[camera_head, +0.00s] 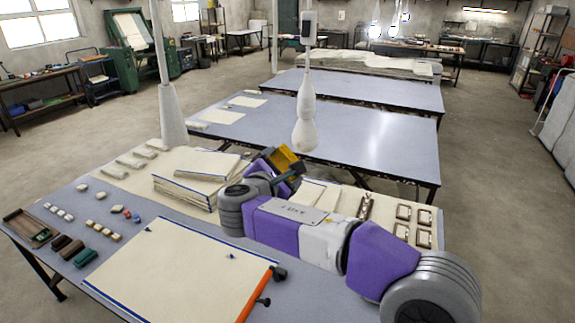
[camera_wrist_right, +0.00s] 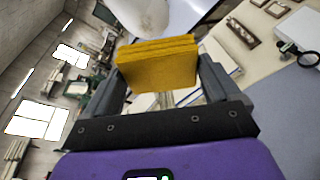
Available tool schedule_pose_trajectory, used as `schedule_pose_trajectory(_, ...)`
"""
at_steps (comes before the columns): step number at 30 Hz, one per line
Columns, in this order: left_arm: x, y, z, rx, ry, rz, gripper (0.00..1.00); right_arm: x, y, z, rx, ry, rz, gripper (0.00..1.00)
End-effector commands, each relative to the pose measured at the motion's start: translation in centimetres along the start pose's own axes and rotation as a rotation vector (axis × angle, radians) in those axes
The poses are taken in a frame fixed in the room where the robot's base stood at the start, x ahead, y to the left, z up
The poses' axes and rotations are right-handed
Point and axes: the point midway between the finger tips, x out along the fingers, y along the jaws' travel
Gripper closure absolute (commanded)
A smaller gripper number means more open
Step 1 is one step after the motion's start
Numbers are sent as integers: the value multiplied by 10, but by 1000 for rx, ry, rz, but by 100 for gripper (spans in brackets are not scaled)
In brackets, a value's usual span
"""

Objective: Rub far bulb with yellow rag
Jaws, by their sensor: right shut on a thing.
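A white bulb-shaped piece (camera_head: 305,130) is at the lower end of a thin white stem near the middle of the head view. A second white tapered piece (camera_head: 172,120) is on another stem to the left. My right gripper (camera_head: 280,170) is shut on the folded yellow rag (camera_head: 288,158). The rag also shows between the fingers in the right wrist view (camera_wrist_right: 158,65). There, a rounded white surface (camera_wrist_right: 142,14) lies just beyond the rag; whether they touch is unclear. My left gripper is out of view.
The near table (camera_head: 75,195) holds a stack of pale cloths (camera_head: 195,165), a large blue-edged cloth (camera_head: 180,270), small blocks and metal buckles (camera_head: 403,212). A mostly clear blue-grey table (camera_head: 380,150) stands behind it.

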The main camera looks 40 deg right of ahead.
Motion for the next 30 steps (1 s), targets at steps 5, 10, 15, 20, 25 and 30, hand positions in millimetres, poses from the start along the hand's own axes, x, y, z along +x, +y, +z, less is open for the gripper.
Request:
schedule_pose_trajectory(5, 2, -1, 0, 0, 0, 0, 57, -11, 0, -2, 2, 0, 0, 35)
schedule_pose_trajectory(10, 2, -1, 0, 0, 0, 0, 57, -12, 0, -2, 2, -1, -1, 35)
schedule_pose_trajectory(15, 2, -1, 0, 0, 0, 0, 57, -12, 0, -3, 2, 0, 0, 35)
schedule_pose_trajectory(20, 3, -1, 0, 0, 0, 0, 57, -21, 0, -6, 1, 2, 2, 35)
schedule_pose_trajectory(25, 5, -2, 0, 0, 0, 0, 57, -36, 0, -10, 1, 0, 2, 35)
schedule_pose_trajectory(30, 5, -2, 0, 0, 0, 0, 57, -41, 0, -11, 2, 0, 1, 35)
